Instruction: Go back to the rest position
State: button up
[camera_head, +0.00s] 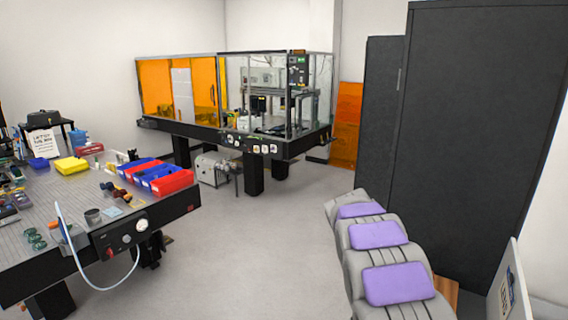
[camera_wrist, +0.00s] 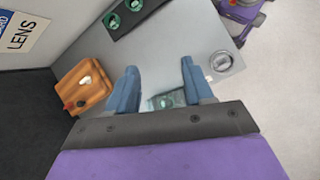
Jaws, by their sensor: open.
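My gripper (camera_wrist: 159,68) shows in the wrist view with its two blue fingers spread wide apart. It is open and nothing is clamped in it. A small clear greenish piece (camera_wrist: 165,100) shows between the fingers on a grey surface (camera_wrist: 190,45). I cannot tell how far below the fingers it lies. In the head view my grey arm with purple pads reaches along the lower right. The gripper itself does not show there.
In the wrist view a wooden block (camera_wrist: 82,88), a dark tray (camera_wrist: 133,14) with green round pieces and a metal round piece (camera_wrist: 221,61) lie around the fingers. In the head view a tall dark cabinet (camera_head: 478,130) stands right; a bench (camera_head: 60,205) stands left. Open floor (camera_head: 260,250) lies between.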

jog(key=s+a+m+y+b, duration=0.1)
jog(key=s+a+m, duration=0.1)
jog(key=s, duration=1)
jog(key=s+a+f+m+t+y+b, duration=0.1)
jog(key=s+a, duration=0.4)
jog(key=s, duration=0.7)
jog(key=s+a+f+m+y+b, duration=0.1)
jog(key=s+a+m+y+b, duration=0.1)
jog(key=s, duration=1)
jog(key=shift+s+a+m+t+y+b, duration=0.25)
jog(key=shift+a+m+t+y+b, duration=0.15)
jog(key=shift+a+m, duration=0.45)
